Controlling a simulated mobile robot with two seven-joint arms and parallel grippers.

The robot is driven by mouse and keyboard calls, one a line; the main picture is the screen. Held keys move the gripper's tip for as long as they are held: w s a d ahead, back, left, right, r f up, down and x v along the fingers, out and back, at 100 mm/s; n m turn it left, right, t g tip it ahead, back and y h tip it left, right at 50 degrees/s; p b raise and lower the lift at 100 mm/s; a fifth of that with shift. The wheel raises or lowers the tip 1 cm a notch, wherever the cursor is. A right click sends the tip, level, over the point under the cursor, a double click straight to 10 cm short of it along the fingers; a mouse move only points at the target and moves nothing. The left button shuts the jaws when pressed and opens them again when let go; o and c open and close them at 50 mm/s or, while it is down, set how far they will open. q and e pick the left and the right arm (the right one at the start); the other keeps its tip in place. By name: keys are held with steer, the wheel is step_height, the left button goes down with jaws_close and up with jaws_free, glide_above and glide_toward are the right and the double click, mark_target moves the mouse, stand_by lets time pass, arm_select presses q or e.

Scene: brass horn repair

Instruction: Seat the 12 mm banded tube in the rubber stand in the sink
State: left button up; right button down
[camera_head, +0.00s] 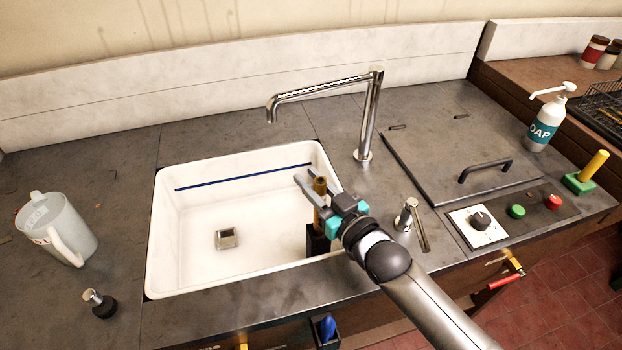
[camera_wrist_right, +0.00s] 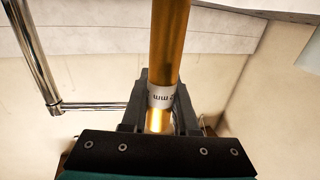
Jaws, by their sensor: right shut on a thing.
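My right gripper (camera_head: 322,195) is over the right part of the white sink (camera_head: 190,262), shut on a brass tube (camera_head: 319,187). In the right wrist view the tube (camera_wrist_right: 170,42) runs between the fingers of the gripper (camera_wrist_right: 160,98). A white band on it carries partly readable upside-down print ending in "2 mm". The black rubber stand (camera_head: 317,242) is in the sink, directly below the tube in the head view. The tube looks near upright. Its lower end meets the stand's outline, but I cannot tell whether it is inside. My left gripper is not in view.
A chrome faucet (camera_head: 369,115) stands behind the sink, its spout reaching left. A small lever tap (camera_head: 407,214) is right of my gripper. A clear jug (camera_head: 62,225) stands left; a soap bottle (camera_head: 546,122) and a yellow tube on a green base (camera_head: 580,182) stand right.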

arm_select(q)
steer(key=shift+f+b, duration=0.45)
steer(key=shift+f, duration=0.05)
arm_select(e)
steer(key=shift+f, duration=0.65)
steer(key=c, duration=0.6)
jaws_free()
steer(key=shift+f, duration=0.1)
